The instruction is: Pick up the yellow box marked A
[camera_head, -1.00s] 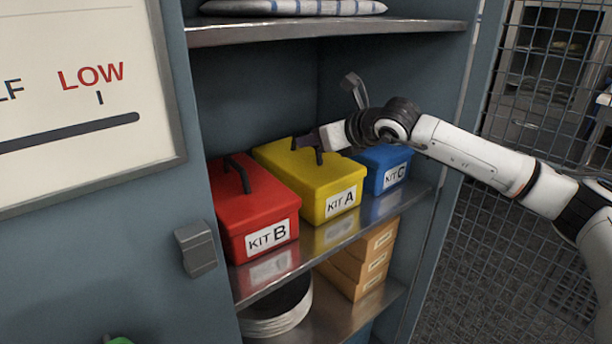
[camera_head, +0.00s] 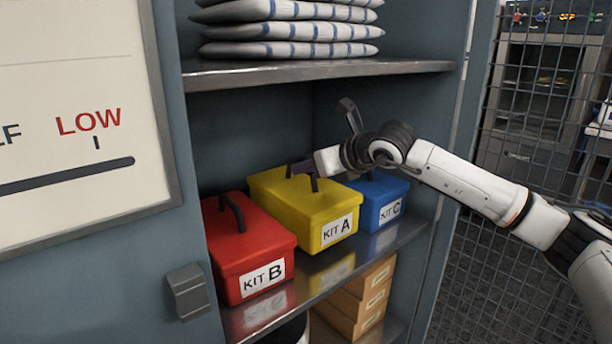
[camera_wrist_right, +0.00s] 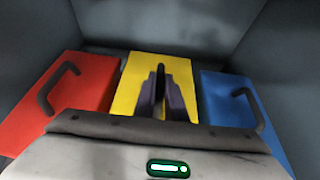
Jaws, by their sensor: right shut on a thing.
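The yellow box marked KIT A (camera_head: 308,209) stands on the cabinet's middle shelf, between a red box and a blue box. My right gripper (camera_head: 302,172) is at the top of the yellow box, shut on its dark handle. In the right wrist view, the two fingers (camera_wrist_right: 161,98) close around the handle over the yellow lid (camera_wrist_right: 180,75). I cannot tell whether the box's base is clear of the shelf. The handle is mostly hidden by the fingers. My left gripper is not in view.
The red box, KIT B (camera_head: 250,250), is close on the left; the blue box, KIT C (camera_head: 380,205), is close on the right. Folded striped cloths (camera_head: 290,30) lie on the upper shelf (camera_head: 320,70). Orange boxes (camera_head: 360,302) are below. A wire mesh (camera_head: 500,170) stands at right.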

